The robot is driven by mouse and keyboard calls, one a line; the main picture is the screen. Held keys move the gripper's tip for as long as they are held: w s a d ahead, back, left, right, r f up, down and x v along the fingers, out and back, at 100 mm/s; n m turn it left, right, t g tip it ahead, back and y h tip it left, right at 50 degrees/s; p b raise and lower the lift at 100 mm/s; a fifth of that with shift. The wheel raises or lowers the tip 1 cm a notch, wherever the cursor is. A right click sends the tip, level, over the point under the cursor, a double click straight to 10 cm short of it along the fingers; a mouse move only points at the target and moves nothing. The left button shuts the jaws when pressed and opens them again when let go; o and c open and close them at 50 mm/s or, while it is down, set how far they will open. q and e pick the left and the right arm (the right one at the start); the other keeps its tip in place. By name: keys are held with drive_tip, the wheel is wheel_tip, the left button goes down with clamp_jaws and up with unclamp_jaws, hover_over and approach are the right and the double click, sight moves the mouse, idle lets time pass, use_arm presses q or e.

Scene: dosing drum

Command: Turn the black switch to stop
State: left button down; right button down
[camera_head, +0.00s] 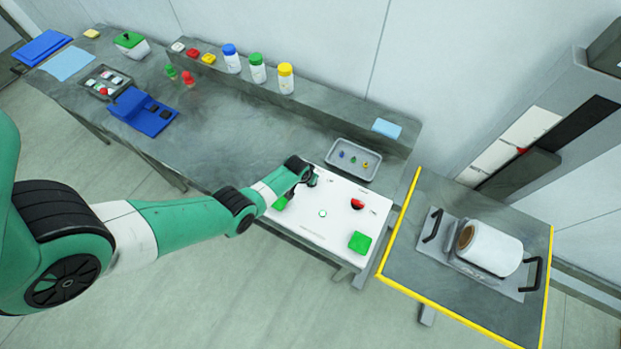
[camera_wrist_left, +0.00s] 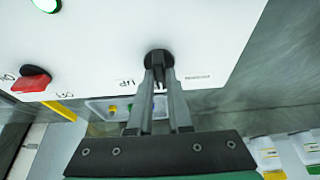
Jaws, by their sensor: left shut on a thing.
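The black switch (camera_wrist_left: 158,55) is a round dark knob on the white control panel (camera_head: 300,228). In the left wrist view my left gripper (camera_wrist_left: 160,75) has its two fingers close together on the knob and is shut on it. The fingers hide part of the knob, so its exact setting cannot be read. Small printed labels sit beside it, upside down in this view. In the head view my left gripper (camera_head: 311,180) is at the back left of the panel, and the arm hides part of that area. My right gripper is in neither view.
The panel also bears a red switch (camera_head: 357,204), a green button (camera_head: 361,243) and a small lit green lamp (camera_head: 323,213). A grey tray (camera_head: 343,172) with small coloured items lies behind it. A yellow-edged table (camera_head: 400,265) with a white drum (camera_head: 493,250) stands to the right.

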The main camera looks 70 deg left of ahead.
use_arm(q)
drive_tip(key=c, duration=0.8)
unclamp_jaws()
drive_tip(key=shift+c, duration=0.2)
drive_tip(key=p+v, duration=1)
drive_tip(key=v, duration=0.1)
drive_tip(key=shift+r+p, duration=0.3)
drive_tip(key=shift+d, duration=0.15)
